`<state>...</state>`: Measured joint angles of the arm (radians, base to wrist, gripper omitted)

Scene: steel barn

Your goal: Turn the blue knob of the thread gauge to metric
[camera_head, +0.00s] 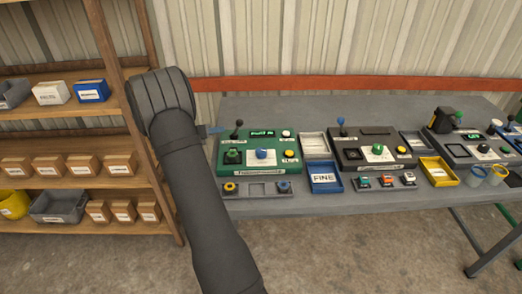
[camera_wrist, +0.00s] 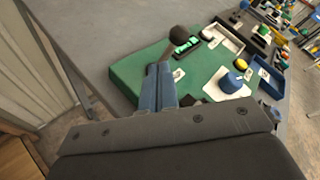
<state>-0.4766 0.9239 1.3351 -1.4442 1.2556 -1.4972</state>
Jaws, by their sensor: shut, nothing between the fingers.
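A green device (camera_head: 226,170) stands on the grey bench, and I take it for the thread gauge; its label is too small to read. Its blue knob (camera_head: 262,154) sits on a white dial plate at the middle of its top. The knob also shows in the wrist view (camera_wrist: 231,82), right of my fingers. Which mark it points to cannot be read. My gripper (camera_head: 215,129) is at the device's back left corner, apart from the knob. In the wrist view its blue-grey fingers (camera_wrist: 159,70) are shut and empty, and hide part of the device.
A black ball lever (camera_head: 238,126) stands at the device's back, close to my fingers in the wrist view. A dark device with a blue-topped lever (camera_head: 341,122) stands to the right. A blue "FINE" tray (camera_head: 325,190) lies between them in front. Wooden shelves (camera_head: 120,95) stand left.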

